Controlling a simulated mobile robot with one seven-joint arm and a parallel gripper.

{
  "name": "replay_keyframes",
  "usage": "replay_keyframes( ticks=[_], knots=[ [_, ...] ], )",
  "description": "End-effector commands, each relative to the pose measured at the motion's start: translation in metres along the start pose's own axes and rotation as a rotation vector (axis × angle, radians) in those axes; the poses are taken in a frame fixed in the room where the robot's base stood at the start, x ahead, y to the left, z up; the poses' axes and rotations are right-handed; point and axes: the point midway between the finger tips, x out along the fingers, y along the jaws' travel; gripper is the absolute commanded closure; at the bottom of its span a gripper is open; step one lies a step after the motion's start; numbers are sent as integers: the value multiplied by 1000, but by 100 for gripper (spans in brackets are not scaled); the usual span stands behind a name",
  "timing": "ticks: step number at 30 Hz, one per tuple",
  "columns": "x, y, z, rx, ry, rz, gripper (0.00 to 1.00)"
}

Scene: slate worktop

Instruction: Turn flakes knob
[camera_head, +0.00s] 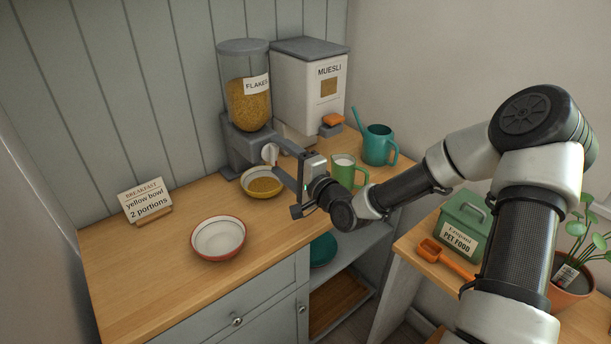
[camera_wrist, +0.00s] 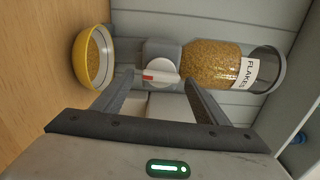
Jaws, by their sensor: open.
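The flakes dispenser (camera_head: 245,95) stands against the panelled wall, a clear hopper of flakes on a grey base. Its round white knob (camera_head: 270,153) faces out; in the wrist view the knob (camera_wrist: 161,72) shows a bar with a red mark pointing left. My gripper (camera_head: 279,157) is open in front of the knob. In the wrist view the gripper's fingers (camera_wrist: 157,88) are spread to either side of the knob, with nothing between them; contact cannot be told. The yellow bowl (camera_head: 250,193) sits below the outlet with flakes in it, also in the wrist view (camera_wrist: 78,48).
A card (camera_head: 146,201) reads "Breakfast, yellow bowl, 2 portions". An empty red-rimmed bowl (camera_head: 218,257) is at the front. The muesli dispenser (camera_head: 309,90), a green mug (camera_head: 344,171) and a teal watering can (camera_head: 379,145) stand right of the flakes dispenser, near my arm.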

Motion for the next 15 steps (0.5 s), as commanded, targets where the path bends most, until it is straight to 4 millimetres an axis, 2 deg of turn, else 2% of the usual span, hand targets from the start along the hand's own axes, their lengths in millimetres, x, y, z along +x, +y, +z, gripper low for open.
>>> replay_keyframes(
  ticks=[9,15],
  knots=[
    [-80,0,-2,1,4,1,34],
    [-122,0,-1,1,4,1,34]
  ],
)
